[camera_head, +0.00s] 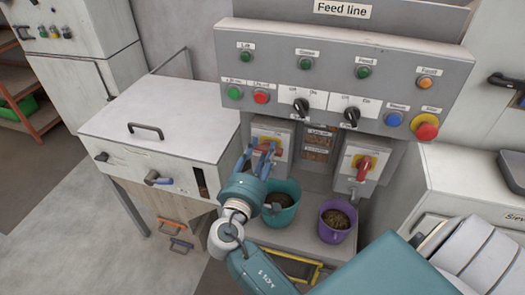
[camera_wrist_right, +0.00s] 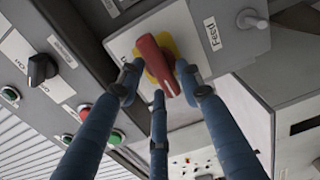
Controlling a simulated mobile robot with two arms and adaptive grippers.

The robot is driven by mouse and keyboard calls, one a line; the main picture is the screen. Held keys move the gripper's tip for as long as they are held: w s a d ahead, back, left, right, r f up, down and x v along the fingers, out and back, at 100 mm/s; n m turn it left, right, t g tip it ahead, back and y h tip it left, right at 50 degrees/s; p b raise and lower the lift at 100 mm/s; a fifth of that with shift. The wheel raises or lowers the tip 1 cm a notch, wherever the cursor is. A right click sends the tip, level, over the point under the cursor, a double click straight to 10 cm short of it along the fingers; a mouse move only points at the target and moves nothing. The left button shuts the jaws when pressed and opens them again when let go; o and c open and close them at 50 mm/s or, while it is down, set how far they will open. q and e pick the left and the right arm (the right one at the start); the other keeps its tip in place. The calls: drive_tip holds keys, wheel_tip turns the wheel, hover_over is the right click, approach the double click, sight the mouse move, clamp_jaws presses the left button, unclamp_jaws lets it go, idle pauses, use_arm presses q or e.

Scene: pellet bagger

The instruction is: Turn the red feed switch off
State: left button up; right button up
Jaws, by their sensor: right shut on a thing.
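The red feed switch (camera_wrist_right: 155,62) has a red handle on a yellow plate, on a light grey box with a "Feed" label beside it. In the head view this switch (camera_head: 270,149) is on the left box under the panel, largely hidden by my fingers. My right gripper (camera_head: 262,160) reaches up to it from below. In the right wrist view its three blue fingers (camera_wrist_right: 160,84) are closed around the handle. My left gripper is not in view.
A second red switch (camera_head: 365,166) on yellow sits to the right. A teal bucket (camera_head: 281,214) and a purple bucket (camera_head: 337,224) with pellets stand below. The control panel (camera_head: 330,75) with buttons and black knobs overhangs the switches. A white cabinet (camera_head: 160,118) stands at left.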

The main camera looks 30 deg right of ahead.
drive_tip(key=o, duration=0.9)
drive_tip(key=shift+a, duration=0.1)
drive_tip(key=shift+w, duration=0.1)
